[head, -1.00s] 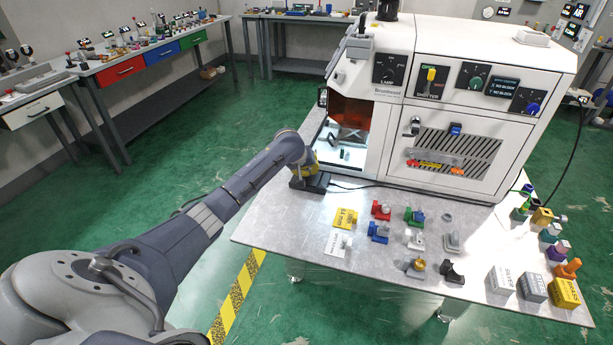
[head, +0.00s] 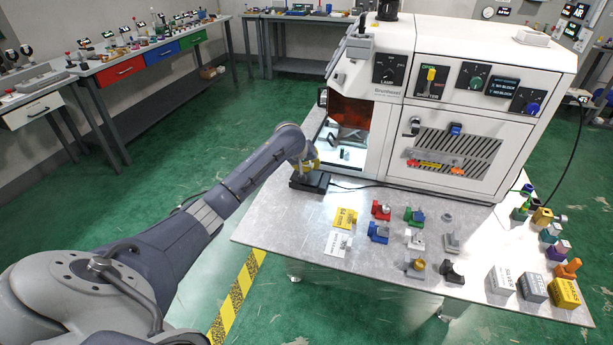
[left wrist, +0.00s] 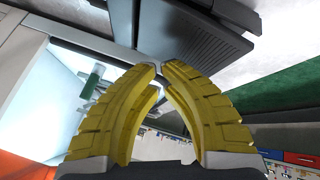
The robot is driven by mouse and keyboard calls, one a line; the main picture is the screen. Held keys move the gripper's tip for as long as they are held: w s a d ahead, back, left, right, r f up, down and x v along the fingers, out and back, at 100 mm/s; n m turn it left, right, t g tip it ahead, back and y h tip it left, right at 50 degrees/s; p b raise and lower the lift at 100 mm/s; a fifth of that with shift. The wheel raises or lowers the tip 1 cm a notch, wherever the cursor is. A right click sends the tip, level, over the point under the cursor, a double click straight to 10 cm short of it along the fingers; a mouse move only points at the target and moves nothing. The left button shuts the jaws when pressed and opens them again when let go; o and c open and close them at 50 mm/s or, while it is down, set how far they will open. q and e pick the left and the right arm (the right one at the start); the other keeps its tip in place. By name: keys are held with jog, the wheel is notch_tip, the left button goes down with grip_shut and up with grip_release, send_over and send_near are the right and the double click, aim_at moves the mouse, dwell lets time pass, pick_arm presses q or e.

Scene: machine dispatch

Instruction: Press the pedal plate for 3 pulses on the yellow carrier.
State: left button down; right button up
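The pedal plate (head: 312,182) is a low dark block at the bench's left edge, in front of the white machine, with a cable running right. It shows ribbed in the left wrist view (left wrist: 192,38). My left gripper (head: 309,168) is just above it; its yellow fingers (left wrist: 160,67) have their tips almost together with nothing seen between them. Whether the tips touch the plate I cannot tell. A flat yellow piece (head: 345,218) with a small metal part lies on the bench; I cannot tell whether it is the yellow carrier. My right gripper is out of view.
The white machine (head: 400,110) has an open lit chamber (head: 347,155) behind the pedal. Red (head: 381,209), blue (head: 378,232) and green (head: 414,216) fixtures stand on the bench (head: 300,225). Labelled blocks (head: 534,288) stand at the front right. The bench's near left is clear.

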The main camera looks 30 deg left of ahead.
aim_at(311, 173)
pick_arm(q)
jog(key=shift+w+d+r, duration=0.1)
jog(key=shift+d+r, duration=0.05)
jog(key=shift+r, duration=1.1)
jog(key=shift+d+r, duration=0.1)
jog(key=shift+r, duration=1.1)
